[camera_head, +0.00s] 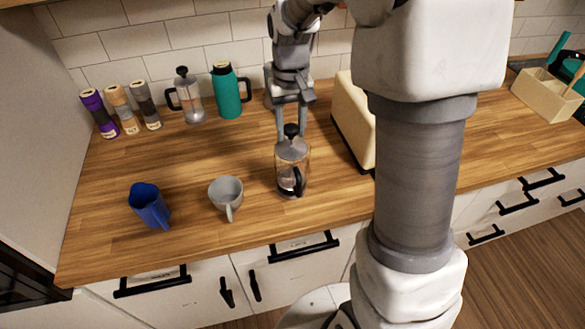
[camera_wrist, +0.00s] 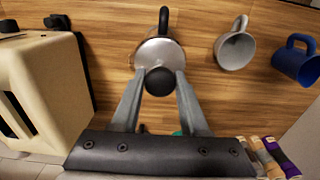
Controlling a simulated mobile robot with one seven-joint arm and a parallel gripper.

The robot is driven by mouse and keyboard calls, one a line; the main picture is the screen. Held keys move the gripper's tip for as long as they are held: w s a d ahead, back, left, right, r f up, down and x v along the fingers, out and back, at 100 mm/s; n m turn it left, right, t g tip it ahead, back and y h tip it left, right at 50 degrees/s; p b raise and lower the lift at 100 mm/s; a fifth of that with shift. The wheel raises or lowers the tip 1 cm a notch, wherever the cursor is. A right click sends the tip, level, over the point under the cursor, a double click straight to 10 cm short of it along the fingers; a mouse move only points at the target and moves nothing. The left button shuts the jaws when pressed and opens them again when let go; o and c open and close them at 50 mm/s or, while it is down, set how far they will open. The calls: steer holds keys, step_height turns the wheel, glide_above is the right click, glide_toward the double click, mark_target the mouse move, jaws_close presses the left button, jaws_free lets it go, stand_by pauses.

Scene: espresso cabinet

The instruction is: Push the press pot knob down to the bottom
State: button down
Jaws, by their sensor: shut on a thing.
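The press pot (camera_head: 292,172) stands upright near the counter's front edge, with a clear body, silver lid and dark handle toward the front. Its black knob (camera_head: 291,130) is close above the lid, and little rod shows between them. A dark band shows low inside the pot. My gripper (camera_head: 291,136) points down from above, its fingers shut on the knob. In the wrist view the knob (camera_wrist: 159,81) is between the fingertips of my gripper (camera_wrist: 160,84), with the lid of the press pot (camera_wrist: 158,51) right behind it.
A grey mug (camera_head: 226,192) and a blue mug (camera_head: 149,204) stand left of the pot. A cream toaster (camera_head: 354,122) is close on the right. A second press pot (camera_head: 190,101), a teal flask (camera_head: 227,92) and several spice jars (camera_head: 122,108) line the back wall.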

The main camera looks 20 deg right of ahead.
steer(key=shift+s+f+b, duration=0.1)
steer(key=shift+f+b, duration=0.6)
steer(key=shift+f, duration=0.5)
steer(key=shift+c, duration=1.7)
jaws_free()
steer(key=shift+r, duration=0.15)
steer(key=shift+r, duration=0.1)
step_height(320, 180, up, 8)
steer(key=p, duration=0.6)
steer(key=s+r+t, duration=0.2)
steer(key=s+r, duration=0.3)
steer(key=s, duration=0.5)
steer(key=s+r+t, duration=0.3)
steer(key=s+r, duration=0.1)
steer(key=s, duration=0.6)
steer(key=shift+s+r+t+b, duration=0.15)
steer(key=shift+r+t+b, duration=0.15)
steer(key=shift+r, duration=0.05)
